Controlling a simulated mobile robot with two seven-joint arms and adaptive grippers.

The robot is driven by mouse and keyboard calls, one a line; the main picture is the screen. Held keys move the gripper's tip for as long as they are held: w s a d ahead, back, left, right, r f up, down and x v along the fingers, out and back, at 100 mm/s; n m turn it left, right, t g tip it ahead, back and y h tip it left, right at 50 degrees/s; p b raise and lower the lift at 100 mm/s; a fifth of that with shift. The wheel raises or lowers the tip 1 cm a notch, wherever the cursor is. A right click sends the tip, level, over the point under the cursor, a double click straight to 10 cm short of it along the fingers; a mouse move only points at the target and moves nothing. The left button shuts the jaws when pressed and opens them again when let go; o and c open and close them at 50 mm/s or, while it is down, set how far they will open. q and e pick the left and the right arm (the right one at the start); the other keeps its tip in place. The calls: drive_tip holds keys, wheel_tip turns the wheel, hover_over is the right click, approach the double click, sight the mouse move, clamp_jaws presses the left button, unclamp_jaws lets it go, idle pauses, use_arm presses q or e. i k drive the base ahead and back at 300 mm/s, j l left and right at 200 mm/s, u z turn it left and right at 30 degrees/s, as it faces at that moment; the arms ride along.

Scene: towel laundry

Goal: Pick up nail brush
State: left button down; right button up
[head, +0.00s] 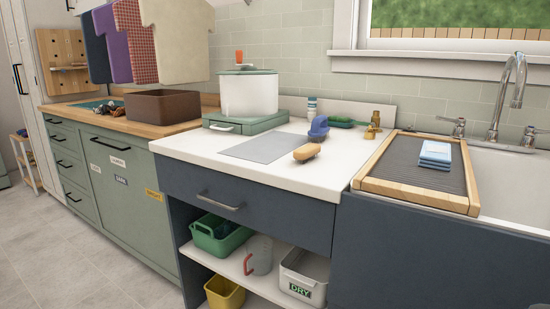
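No item is clearly labelled as the nail brush. A small tan, rounded, wood-coloured brush-like item (307,151) lies near the front of the white counter (215,147), right of a grey mat. A blue item with a raised handle (319,127), perhaps a scrubbing brush, stands just behind it. A green item (341,122), perhaps another brush or a sponge, lies further back. Bristles are too small to make out on any of them. Neither of my grippers shows in the head view.
A white pot (248,95) stands on a green burner (244,124) at left. A white bottle (311,106) and a brass-coloured item (373,125) are behind. A wood-framed drainboard (400,163) with blue cloths (435,154) sits right. The counter's front is mostly clear.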

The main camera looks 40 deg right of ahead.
sight(308, 151)
drive_tip(key=z, duration=1.3)
